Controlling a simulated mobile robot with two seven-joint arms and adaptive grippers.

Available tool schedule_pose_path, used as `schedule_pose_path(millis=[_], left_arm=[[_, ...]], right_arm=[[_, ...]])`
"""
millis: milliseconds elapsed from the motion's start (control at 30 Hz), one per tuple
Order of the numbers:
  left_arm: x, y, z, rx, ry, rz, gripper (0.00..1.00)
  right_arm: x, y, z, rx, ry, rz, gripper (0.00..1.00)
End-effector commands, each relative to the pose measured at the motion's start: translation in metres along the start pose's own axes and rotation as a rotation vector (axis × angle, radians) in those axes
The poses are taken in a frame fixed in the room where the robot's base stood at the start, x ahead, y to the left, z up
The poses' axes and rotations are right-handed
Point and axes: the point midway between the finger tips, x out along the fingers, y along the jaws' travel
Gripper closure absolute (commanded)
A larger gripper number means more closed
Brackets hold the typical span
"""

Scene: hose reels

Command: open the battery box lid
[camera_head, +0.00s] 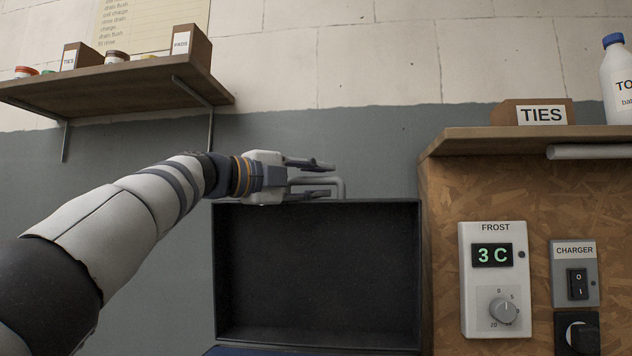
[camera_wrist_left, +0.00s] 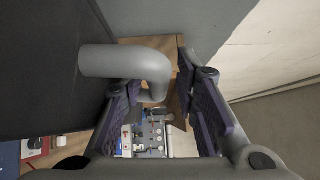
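The battery box lid (camera_head: 320,270) stands raised against the grey wall, its dark inner side facing me in the head view. Its grey handle (camera_head: 341,187) is at the top edge. My left gripper (camera_head: 325,180) is at the handle with its fingers spread apart. In the left wrist view the bent handle (camera_wrist_left: 125,62) reaches across the gap between the fingers of my left gripper (camera_wrist_left: 165,105). I cannot tell whether a finger touches it. The lid is the dark panel (camera_wrist_left: 40,70) at left there. A blue box edge (camera_head: 270,351) shows below the lid; the box interior is out of view. My right gripper is not in view.
A wooden cabinet (camera_head: 445,250) stands close to the lid's right side, with a FROST thermostat (camera_head: 493,280) reading 3 C and a CHARGER switch (camera_head: 576,274). A TIES box (camera_head: 533,112) and a white bottle (camera_head: 618,80) sit on top. A wooden shelf (camera_head: 120,88) hangs upper left.

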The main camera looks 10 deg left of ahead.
Motion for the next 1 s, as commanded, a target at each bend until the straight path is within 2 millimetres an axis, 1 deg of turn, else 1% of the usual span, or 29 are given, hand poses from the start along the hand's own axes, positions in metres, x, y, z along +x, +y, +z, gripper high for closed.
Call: schedule_pose_path(millis=[267, 367, 467, 567, 600, 667, 700, 833, 900, 1000], left_arm=[[0.0, 0.003, 0.0, -0.003, 0.002, 0.006, 0.67], [-0.004, 0.003, 0.001, -0.005, 0.0, 0.007, 0.67], [-0.014, 0.002, 0.002, -0.006, -0.003, 0.007, 0.67], [-0.028, 0.003, 0.0, -0.005, -0.001, 0.005, 0.67], [-0.037, 0.002, 0.001, -0.004, -0.002, 0.005, 0.67], [-0.05, 0.002, 0.0, -0.004, -0.001, 0.004, 0.67], [-0.062, 0.001, 0.001, -0.003, -0.003, 0.003, 0.67], [-0.094, 0.0, 0.0, -0.001, -0.001, 0.001, 0.67], [-0.106, 0.0, 0.0, -0.001, -0.001, 0.0, 0.67], [-0.117, -0.001, -0.001, 0.001, 0.001, 0.001, 0.67]], right_arm=[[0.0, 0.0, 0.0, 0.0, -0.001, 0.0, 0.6], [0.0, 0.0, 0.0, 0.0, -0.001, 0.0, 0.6], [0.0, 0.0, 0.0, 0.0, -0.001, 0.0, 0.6], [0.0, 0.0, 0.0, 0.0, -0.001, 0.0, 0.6], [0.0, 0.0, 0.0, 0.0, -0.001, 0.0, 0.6], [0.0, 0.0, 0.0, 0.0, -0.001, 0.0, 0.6], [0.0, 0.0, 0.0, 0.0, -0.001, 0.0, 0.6], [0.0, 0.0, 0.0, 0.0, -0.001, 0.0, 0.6], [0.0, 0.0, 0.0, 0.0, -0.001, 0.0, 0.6], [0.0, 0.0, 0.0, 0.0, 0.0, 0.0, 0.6]])
